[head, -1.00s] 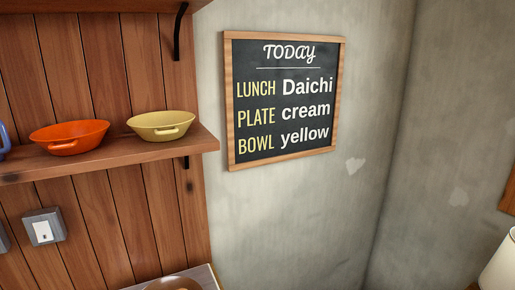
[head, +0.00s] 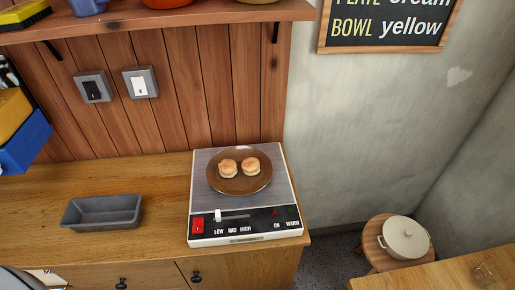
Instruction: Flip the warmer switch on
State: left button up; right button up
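The warmer (head: 240,195) is a flat grey-topped unit at the right end of the wooden counter, with a black front panel. A red switch (head: 198,225) is at the panel's left end; I cannot tell its position. A white slider knob (head: 218,216) stands near the LOW mark, beside MID and HIGH. Small red and green lamps above ON and WARM look dark. A brown plate (head: 256,184) with two round buns (head: 228,169) rests on the warmer. Neither gripper is in view.
Two wall switches, one black (head: 92,88) and one white (head: 140,84), are above the counter. A grey loaf tin (head: 102,211) stands left of the warmer. A blue bin (head: 27,141) is at the left edge. A lidded pot (head: 404,238) sits on a stool at right.

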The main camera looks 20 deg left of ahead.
aim_at(198, 223)
jog(key=u, duration=1.2)
